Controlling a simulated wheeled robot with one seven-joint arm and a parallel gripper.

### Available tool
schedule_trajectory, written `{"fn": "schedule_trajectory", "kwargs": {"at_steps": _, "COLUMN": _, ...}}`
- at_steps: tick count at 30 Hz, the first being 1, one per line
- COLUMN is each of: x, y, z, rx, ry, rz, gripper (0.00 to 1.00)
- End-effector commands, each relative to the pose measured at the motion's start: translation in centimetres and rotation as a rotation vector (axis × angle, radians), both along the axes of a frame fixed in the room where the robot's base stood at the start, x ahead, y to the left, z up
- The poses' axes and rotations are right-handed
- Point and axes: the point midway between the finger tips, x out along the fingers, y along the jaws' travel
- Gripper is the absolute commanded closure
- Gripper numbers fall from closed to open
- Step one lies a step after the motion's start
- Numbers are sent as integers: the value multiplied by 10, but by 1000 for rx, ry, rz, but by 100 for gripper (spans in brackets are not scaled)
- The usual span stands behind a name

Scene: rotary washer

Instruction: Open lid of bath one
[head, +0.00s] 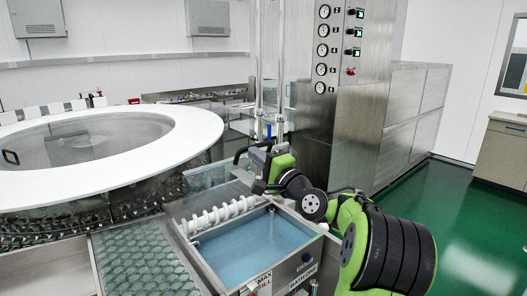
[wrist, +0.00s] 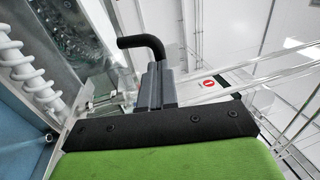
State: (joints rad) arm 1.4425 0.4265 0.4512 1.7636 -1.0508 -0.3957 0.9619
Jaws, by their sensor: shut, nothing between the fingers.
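Bath one (head: 312,238) is a steel tank holding blue liquid in the front middle of the head view, with a name plate on its front. A white coil (head: 222,214) runs along its far left side and also shows in the wrist view (wrist: 28,68). A clear panel (head: 190,203) stands behind the coil; I cannot tell for sure that it is the lid. My gripper (head: 241,153) is above the far side of the bath, shut and empty. Its dark hooked fingers show in the wrist view (wrist: 142,42), pointing left. I see no contact with a lid.
A large round white-rimmed washer (head: 205,122) fills the left. A tray of green-tinted round pieces (head: 142,258) lies left of the bath. Clear vertical rods (head: 280,75) stand behind my gripper. A steel cabinet with gauges (head: 322,49) is behind. Green floor at right is clear.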

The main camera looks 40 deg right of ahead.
Motion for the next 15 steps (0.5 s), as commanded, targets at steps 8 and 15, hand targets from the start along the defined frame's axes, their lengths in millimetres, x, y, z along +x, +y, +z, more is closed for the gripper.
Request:
{"fn": "schedule_trajectory", "kwargs": {"at_steps": 8, "x": 30, "y": -3, "z": 24, "rx": 14, "ry": 108, "rz": 4, "gripper": 100}}
{"fn": "schedule_trajectory", "kwargs": {"at_steps": 15, "x": 57, "y": -5, "z": 34, "rx": 24, "ry": 209, "rz": 4, "gripper": 100}}
